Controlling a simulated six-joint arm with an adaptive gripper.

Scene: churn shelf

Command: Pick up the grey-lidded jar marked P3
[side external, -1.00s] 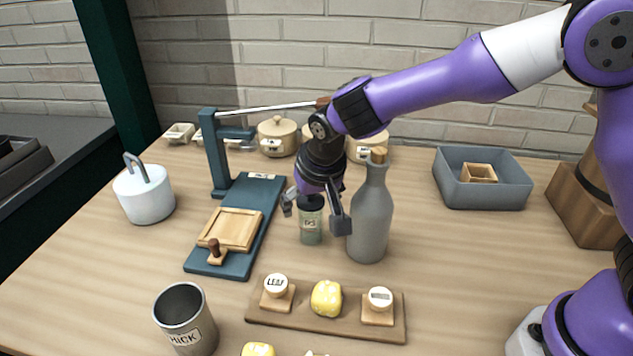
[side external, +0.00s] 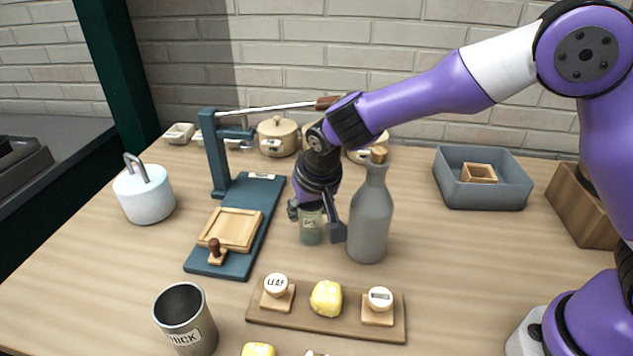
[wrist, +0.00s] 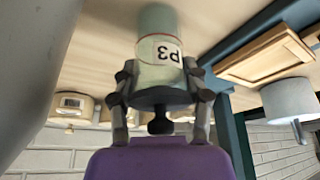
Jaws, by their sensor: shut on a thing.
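The jar marked P3 (side external: 311,232) is pale green and stands upright on the table, just left of the grey bottle. In the wrist view the jar (wrist: 159,65) shows its P3 label upside down, and its dark grey lid (wrist: 160,97) sits between the fingers. My gripper (side external: 318,222) has come down over the top of the jar. In the wrist view my gripper (wrist: 160,88) is shut on the jar, a finger on each side near the lid. The lid is hidden in the side view.
A grey corked bottle (side external: 371,220) stands close to the right of my gripper. A blue press stand (side external: 231,263) with a wooden tray is at left. A wooden board (side external: 340,327) with moulds lies in front. A grey bin (side external: 484,195) stands at back right, with clear table before it.

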